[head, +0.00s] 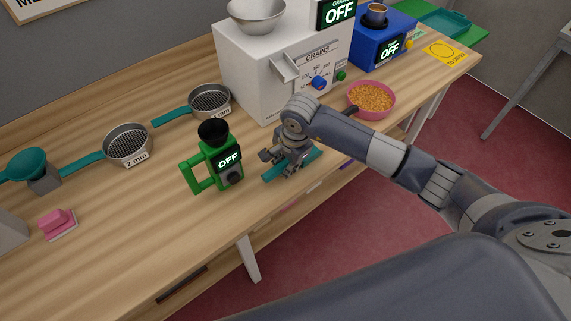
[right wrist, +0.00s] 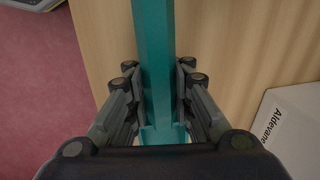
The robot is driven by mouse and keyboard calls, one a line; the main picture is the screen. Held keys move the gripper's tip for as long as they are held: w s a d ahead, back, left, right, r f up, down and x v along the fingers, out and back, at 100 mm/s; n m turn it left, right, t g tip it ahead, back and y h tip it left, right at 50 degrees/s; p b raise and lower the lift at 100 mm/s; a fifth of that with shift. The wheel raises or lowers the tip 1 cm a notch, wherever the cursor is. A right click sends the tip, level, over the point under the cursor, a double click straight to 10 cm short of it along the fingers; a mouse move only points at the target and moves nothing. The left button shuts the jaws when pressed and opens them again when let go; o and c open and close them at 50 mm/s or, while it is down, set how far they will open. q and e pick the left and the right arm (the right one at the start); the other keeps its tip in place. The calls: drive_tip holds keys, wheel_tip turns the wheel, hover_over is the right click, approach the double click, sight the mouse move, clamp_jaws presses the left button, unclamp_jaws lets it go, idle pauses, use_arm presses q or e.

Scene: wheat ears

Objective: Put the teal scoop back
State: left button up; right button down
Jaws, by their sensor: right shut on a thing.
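My right gripper (head: 288,162) is shut on a long teal piece, which I take as the teal scoop (head: 304,160), near the table's front edge. In the right wrist view the gripper's fingers (right wrist: 158,100) press on both sides of the teal bar (right wrist: 153,50). The bar widens below the fingers, where my gripper hides the rest. I cannot tell whether it touches the table. A teal bowl-shaped piece (head: 24,163) sits on a grey block (head: 44,180) at the far left. My left gripper is not in view.
A green device (head: 222,165) stands just left of the gripper. The white grain machine (head: 270,65) is behind it, and a pink bowl of grains (head: 371,99) is to the right. Two sieves (head: 128,143) (head: 210,101) lie left. Bare wooden table (head: 130,220) lies front left.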

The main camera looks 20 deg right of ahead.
drive_tip(key=c, duration=1.4)
unclamp_jaws()
drive_tip(key=shift+o, duration=0.2)
drive_tip(key=shift+r+p, duration=0.5)
drive_tip(key=shift+p, duration=0.55)
drive_tip(key=shift+r+b, duration=0.2)
drive_tip(key=shift+b, duration=0.2)
drive_tip(key=r+b, duration=0.2)
drive_tip(key=s+d+r+b, duration=0.1)
drive_tip(key=r, duration=0.1)
drive_tip(key=shift+s, duration=0.1)
wheel_tip(320, 180, up, 6)
drive_tip(key=s, duration=0.1)
drive_tip(key=shift+d+b, duration=0.15)
drive_tip(key=shift+b, duration=0.25)
drive_tip(key=shift+f, duration=0.1)
